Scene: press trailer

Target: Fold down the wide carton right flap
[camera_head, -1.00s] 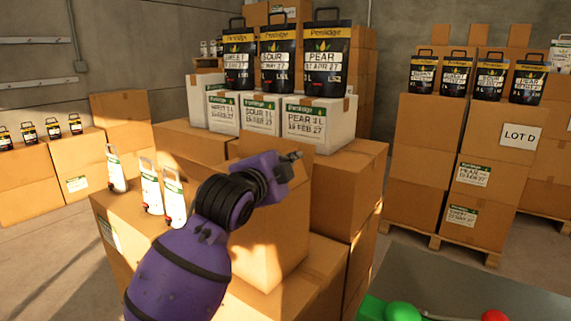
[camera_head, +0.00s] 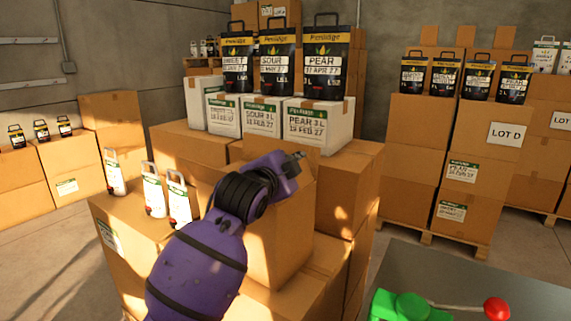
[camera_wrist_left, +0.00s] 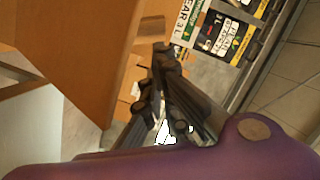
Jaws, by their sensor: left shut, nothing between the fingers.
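A brown carton (camera_head: 283,238), which looks like the wide carton, stands in the middle of the stack in the head view. Its top is largely hidden by my left arm. A raised brown panel (camera_head: 309,170) shows at its right, close behind my left gripper (camera_head: 299,156); I cannot tell for sure that it is the right flap. The gripper is shut and empty, at the upper right of the carton. In the left wrist view its dark fingers (camera_wrist_left: 160,52) are beside a large brown cardboard panel (camera_wrist_left: 75,45); contact cannot be told. My right gripper is not in view.
White labelled boxes (camera_head: 318,127) carrying black pouches (camera_head: 325,65) stand behind the carton. White pouches (camera_head: 153,192) stand to its left. A grey surface (camera_head: 425,275) with a green and red device (camera_head: 408,306) is at lower right. Floor is clear before the LOT D stack (camera_head: 506,135).

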